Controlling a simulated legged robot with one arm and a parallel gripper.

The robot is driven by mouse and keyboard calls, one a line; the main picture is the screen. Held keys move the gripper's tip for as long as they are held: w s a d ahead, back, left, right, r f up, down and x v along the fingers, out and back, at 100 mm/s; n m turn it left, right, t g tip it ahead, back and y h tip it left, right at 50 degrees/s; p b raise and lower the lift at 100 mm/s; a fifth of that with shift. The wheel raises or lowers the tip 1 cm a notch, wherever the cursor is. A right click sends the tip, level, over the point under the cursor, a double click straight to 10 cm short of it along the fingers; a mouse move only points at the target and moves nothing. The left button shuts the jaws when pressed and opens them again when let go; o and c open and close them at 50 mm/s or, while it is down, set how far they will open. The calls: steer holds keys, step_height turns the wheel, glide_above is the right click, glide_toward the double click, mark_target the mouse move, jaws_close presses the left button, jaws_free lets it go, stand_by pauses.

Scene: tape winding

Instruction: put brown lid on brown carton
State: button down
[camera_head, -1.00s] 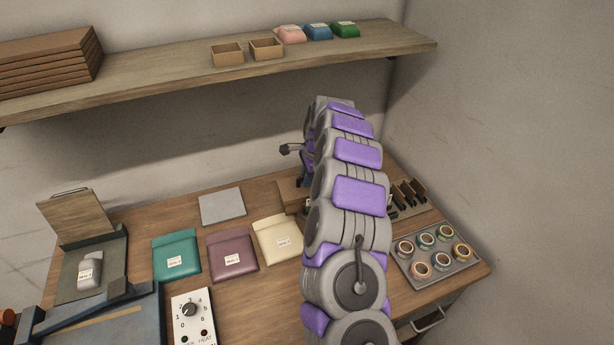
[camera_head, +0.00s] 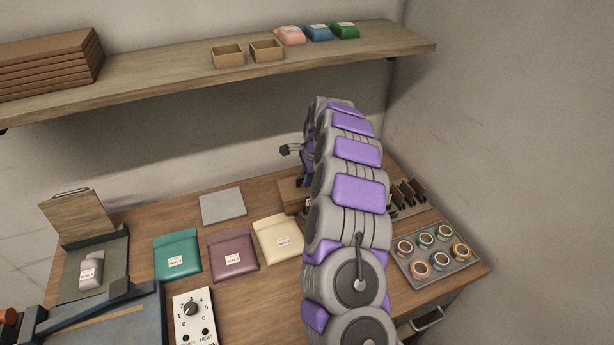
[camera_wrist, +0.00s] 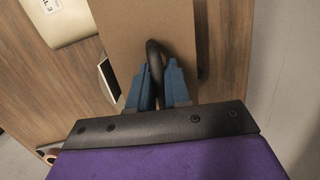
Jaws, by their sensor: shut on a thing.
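My gripper (camera_wrist: 158,80) has two blue fingers, shut on a black loop handle (camera_wrist: 153,48) in the wrist view. The handle stands at a flat brown panel (camera_wrist: 130,15), which looks like the brown lid; I cannot tell whether it rests on something. In the head view my arm hides most of this spot. A brown piece (camera_head: 288,193), possibly part of the carton or lid, shows just left of my arm on the table. The carton cannot be told apart for sure.
Cream (camera_head: 278,240), purple (camera_head: 233,252) and teal (camera_head: 176,256) pouches lie left of my arm. A shelf (camera_head: 160,75) with two small open boxes hangs above.

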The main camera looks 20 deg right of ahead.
stand_by(0.4)
steer(key=c, duration=1)
jaws_free()
steer(key=shift+r, duration=0.1)
steer(key=p+v, duration=0.3)
steer(key=v, duration=1.4)
steer(key=shift+w, duration=0.1)
